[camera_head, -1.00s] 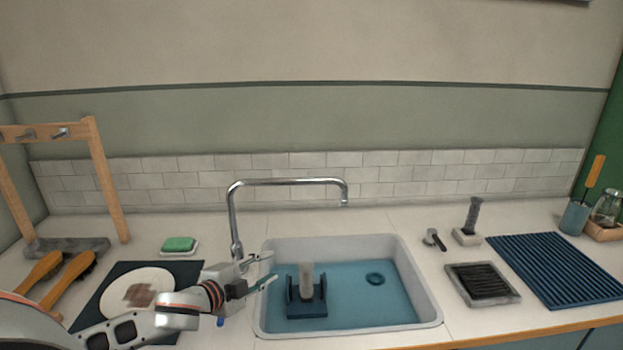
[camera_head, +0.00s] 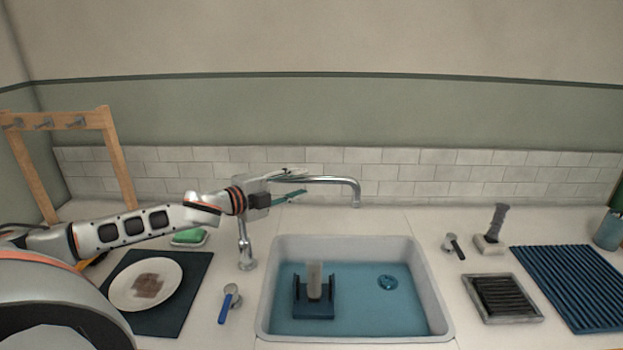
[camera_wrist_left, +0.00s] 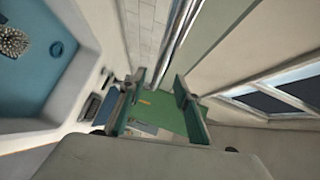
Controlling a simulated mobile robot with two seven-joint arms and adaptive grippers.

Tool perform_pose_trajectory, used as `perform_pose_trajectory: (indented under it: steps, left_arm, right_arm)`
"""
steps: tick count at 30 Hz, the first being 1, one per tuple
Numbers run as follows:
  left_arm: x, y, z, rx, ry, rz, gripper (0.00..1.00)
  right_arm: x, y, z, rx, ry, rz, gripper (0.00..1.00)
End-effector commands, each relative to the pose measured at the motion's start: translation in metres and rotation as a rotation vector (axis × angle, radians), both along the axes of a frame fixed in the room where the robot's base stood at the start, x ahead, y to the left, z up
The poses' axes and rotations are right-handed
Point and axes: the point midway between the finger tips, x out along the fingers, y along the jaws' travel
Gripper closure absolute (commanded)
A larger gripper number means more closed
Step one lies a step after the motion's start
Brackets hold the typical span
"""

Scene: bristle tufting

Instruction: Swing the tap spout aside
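The chrome tap spout (camera_head: 335,180) extends right over the sink, its outlet pointing down. The tap base (camera_head: 247,262) stands at the sink's back left; my gripper hides part of the tap's upright. My left gripper (camera_head: 300,182) is open beside the spout's left part, with one finger above and one below its line in the head view. In the left wrist view, the open fingers (camera_wrist_left: 160,82) are apart and the spout (camera_wrist_left: 181,32) runs past the top. I cannot tell whether they touch it. My right gripper is out of view.
The white sink (camera_head: 436,300) holds blue water and a dark blue holder (camera_head: 313,308). A plate (camera_head: 125,288) lies on a dark mat at left, and a blue-handled tool (camera_head: 228,302) lies beside the sink. A wooden rack (camera_head: 118,160) stands at the back left.

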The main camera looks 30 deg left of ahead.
Motion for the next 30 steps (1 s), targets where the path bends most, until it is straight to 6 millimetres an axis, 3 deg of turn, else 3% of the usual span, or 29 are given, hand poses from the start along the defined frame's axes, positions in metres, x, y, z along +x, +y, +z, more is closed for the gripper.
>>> perform_pose_trajectory:
  steps: [15,28,29,30]
  left_arm:
    - [0.045,-0.01,-0.006,-0.002,0.0,0.002,0.68]
    - [0.051,-0.013,-0.008,-0.001,0.001,0.0,0.68]
    - [0.051,-0.013,-0.008,-0.001,0.001,0.0,0.7]
    - [0.051,-0.013,-0.008,-0.001,0.001,0.0,0.81]
  right_arm:
    - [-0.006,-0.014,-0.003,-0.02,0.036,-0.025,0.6]
    - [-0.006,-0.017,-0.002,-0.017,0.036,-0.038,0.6]
    - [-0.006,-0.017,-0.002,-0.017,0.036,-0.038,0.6]
    - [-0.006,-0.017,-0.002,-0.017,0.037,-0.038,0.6]
